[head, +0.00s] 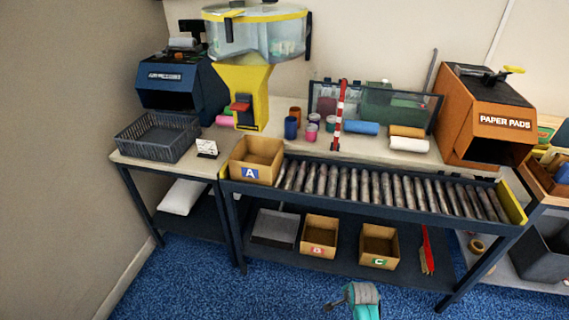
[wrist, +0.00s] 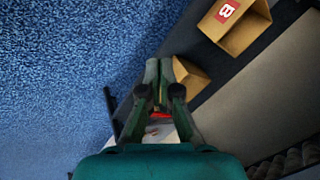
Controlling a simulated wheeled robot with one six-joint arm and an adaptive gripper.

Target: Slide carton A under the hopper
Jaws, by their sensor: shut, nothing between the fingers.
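Carton A (head: 262,151), an open brown box with a blue A label, sits upright at the left end of the roller conveyor (head: 390,187). The hopper (head: 241,82) is yellow with a clear bin on top; it stands behind carton A, slightly to its left. My gripper (head: 336,303) is low at the bottom of the head view, over the blue floor in front of the bench, well away from carton A. In the wrist view my gripper (wrist: 158,82) has its fingers together with nothing between them. Carton A is not seen in the wrist view.
Carton B (head: 319,237) and carton C (head: 379,247) sit on the lower shelf; carton B also shows in the wrist view (wrist: 240,32). A grey crate (head: 157,152) and a small sign (head: 207,149) are left of carton A. The rollers right of carton A are clear.

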